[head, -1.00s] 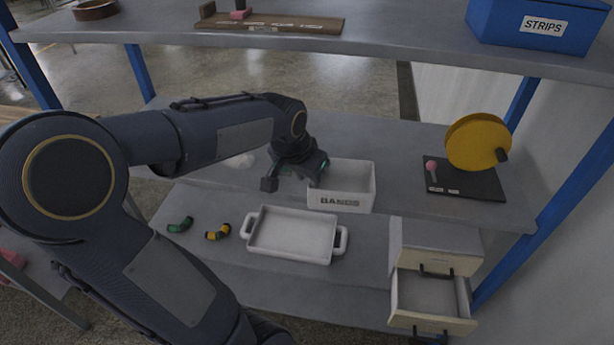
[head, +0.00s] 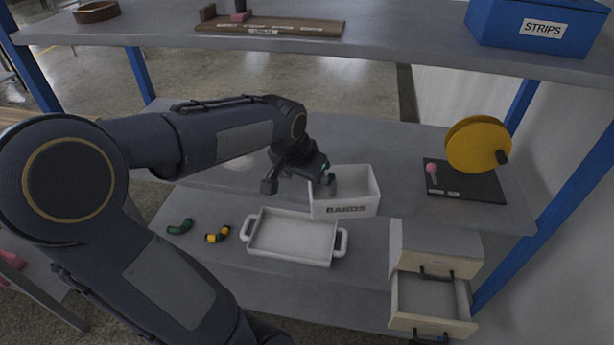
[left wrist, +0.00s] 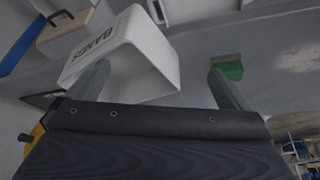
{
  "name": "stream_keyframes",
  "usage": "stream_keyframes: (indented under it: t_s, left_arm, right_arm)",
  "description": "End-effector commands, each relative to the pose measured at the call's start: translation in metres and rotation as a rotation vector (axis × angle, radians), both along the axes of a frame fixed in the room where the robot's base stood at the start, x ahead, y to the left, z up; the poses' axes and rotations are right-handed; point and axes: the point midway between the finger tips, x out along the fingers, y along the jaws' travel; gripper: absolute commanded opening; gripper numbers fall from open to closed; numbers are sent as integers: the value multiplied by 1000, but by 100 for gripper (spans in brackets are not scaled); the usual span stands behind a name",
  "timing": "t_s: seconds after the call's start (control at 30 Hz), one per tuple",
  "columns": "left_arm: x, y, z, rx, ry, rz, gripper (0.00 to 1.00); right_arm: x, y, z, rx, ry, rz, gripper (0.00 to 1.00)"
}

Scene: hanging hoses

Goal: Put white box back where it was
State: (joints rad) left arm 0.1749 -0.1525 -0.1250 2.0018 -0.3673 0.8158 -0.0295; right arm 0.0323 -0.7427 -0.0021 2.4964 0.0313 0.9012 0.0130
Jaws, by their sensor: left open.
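The white box (head: 346,209), labelled BANDS, is at the front edge of the middle shelf, and its open top shows. My left gripper (head: 299,184) is open at the box's left side. One fingertip overlaps the left wall in the head view, and I cannot tell whether it touches. The other finger is out to the left, clear of the box. In the left wrist view, the box (left wrist: 140,62) appears tilted behind the left finger of my open left gripper (left wrist: 165,78). A green patch shows by the right fingertip. My right gripper is not in view.
A white handled tray (head: 292,260) and green (head: 180,227) and yellow (head: 218,234) hose pieces lie on the lower shelf. Drawers (head: 433,297), one open, are to the right. A yellow reel (head: 475,145) stands by a dark board (head: 470,185). Shelf right of the box is free.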

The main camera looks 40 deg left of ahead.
Motion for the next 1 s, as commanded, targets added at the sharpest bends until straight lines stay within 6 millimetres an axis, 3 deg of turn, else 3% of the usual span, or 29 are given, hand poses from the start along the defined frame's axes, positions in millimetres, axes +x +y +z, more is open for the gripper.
stream_keyframes:
  t_s: [0.17,0.53,1.0]
  left_arm:
    - [-4,0,12,1,-5,1,100]
    - [-26,-4,65,1,-4,0,100]
    - [-30,-5,72,0,0,0,100]
  right_arm:
    - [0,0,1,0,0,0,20]
    - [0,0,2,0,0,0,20]
    - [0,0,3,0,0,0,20]
